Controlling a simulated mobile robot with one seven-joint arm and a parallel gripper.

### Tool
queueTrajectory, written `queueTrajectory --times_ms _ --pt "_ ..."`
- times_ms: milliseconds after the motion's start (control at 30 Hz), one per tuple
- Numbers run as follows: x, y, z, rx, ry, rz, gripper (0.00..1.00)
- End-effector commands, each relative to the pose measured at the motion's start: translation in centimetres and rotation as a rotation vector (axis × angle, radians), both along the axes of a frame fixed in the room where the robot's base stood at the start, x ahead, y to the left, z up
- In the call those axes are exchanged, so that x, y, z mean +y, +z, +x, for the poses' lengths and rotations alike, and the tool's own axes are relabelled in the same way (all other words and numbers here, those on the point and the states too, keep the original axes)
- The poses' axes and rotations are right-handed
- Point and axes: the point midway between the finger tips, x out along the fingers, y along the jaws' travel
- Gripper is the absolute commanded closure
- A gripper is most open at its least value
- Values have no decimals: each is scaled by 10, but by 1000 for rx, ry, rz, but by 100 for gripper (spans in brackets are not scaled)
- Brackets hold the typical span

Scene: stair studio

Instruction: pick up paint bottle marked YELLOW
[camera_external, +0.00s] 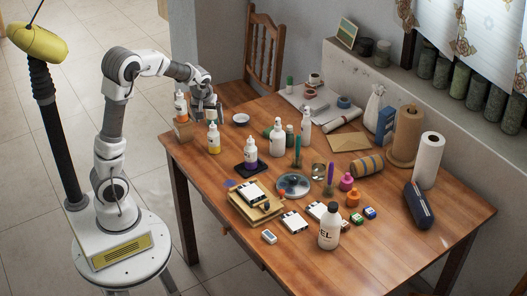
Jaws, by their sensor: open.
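A white bottle with a yellow lower part (213,140) stands upright near the left edge of the table; no lettering is readable on it. A larger white bottle (329,228) stands at the front edge with dark letters, of which "EL" shows. I cannot tell which of them is marked YELLOW. My gripper (209,117) hangs at the table's left back corner, beyond the yellow-bottomed bottle. It is open, and I see nothing held in it. Its fingertips are small and partly unclear.
A purple-bottomed bottle (250,154) and white bottles (278,139) crowd the middle. The table's right front (395,250) is clear.

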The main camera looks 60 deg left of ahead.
Motion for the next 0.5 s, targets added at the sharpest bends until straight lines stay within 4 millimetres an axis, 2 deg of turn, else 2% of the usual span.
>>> queueTrajectory --times_ms 33,300,500 --pt "4 -14 2 5 2 0 6" --pt "21 -68 17 4 2 1 6" --pt "29 -92 25 1 0 0 6"
